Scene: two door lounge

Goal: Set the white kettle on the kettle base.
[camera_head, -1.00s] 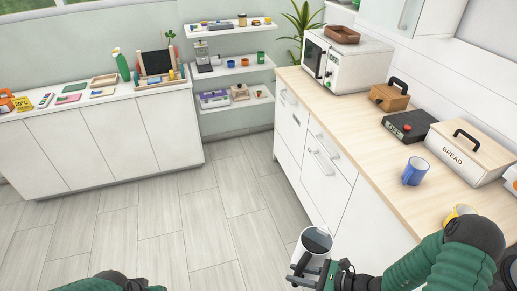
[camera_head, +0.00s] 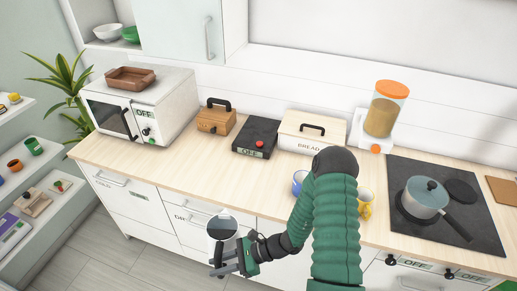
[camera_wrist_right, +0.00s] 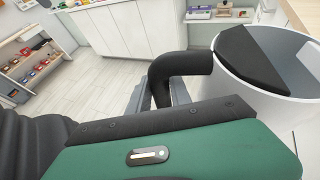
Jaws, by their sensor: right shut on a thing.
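The white kettle (camera_head: 221,229) hangs in front of the counter's drawers, its open top showing a dark grey inside. My right gripper (camera_head: 228,260) is shut on its black handle. In the right wrist view the white kettle (camera_wrist_right: 285,108) is at the right, and the handle (camera_wrist_right: 182,64) runs between the grey fingers. A flat black unit (camera_head: 252,142) with a red button and an OFF label lies on the counter. It may be the kettle base; I cannot tell for sure. My left gripper is out of view.
The wooden counter (camera_head: 185,165) holds a microwave (camera_head: 165,108), a wooden box (camera_head: 214,120), a bread box (camera_head: 308,143), a blue mug (camera_head: 298,182), a yellow mug (camera_head: 366,205), an orange-lidded jar (camera_head: 384,112) and a hob (camera_head: 470,215) with a pot (camera_head: 423,197). Counter in front of the black unit is clear.

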